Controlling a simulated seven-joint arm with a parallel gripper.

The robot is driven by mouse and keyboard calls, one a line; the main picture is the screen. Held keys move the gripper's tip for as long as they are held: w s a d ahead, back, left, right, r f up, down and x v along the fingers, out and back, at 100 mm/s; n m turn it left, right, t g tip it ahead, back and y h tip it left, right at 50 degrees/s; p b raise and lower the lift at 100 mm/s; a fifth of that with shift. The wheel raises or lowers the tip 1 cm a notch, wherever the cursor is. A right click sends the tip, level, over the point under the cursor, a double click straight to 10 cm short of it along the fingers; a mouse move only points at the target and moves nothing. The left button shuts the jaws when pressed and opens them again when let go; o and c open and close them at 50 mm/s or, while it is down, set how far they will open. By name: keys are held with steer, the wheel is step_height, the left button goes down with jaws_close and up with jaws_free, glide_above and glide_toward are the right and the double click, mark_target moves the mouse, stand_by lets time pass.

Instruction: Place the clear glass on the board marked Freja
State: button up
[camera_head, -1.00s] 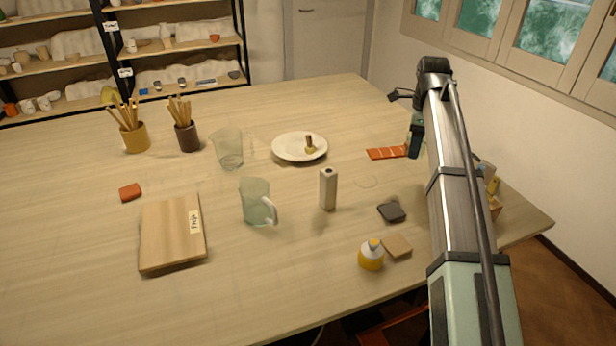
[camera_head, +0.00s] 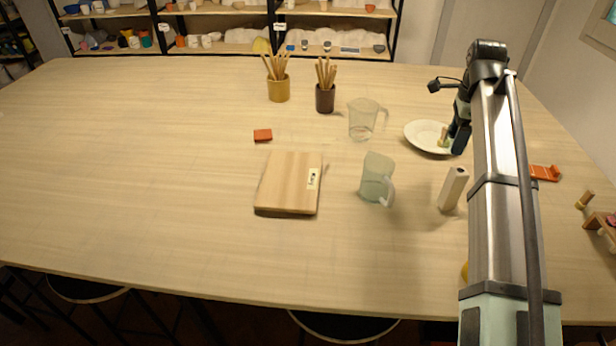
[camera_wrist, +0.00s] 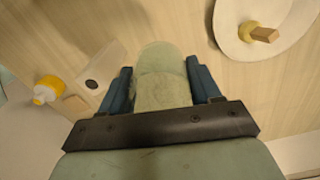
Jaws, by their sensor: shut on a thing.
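My gripper (camera_wrist: 160,88) is shut on a pale, greenish see-through vessel, seemingly the clear glass (camera_wrist: 160,60), between its two blue fingers in the wrist view. In the head view my gripper (camera_head: 461,137) is at the right edge of the white plate; the held glass cannot be made out there. The wooden board (camera_head: 285,185) lies on the table left of centre, well to the left of my gripper. It has a pale label with handwriting on its right side, too small to read surely. Its top is bare.
A frosted jug (camera_head: 375,182) and a clear jug (camera_head: 361,122) stand between my gripper and the board. A beige block (camera_head: 452,190) stands upright nearby. The plate (camera_head: 424,134) holds a small yellow-and-wood item. Two tool pots (camera_head: 278,90) stand behind; a red block (camera_head: 262,135) lies behind the board.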

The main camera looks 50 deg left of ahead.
steer(key=s+a+n, duration=0.6)
steer(key=s+a, duration=0.9)
steer(key=n, duration=0.5)
glide_above(291, 177)
steer(key=shift+f, duration=4.2)
steer(key=shift+f, duration=0.1)
steer(key=o, duration=1.2)
step_height(291, 177, up, 12)
steer(key=shift+r, duration=0.15)
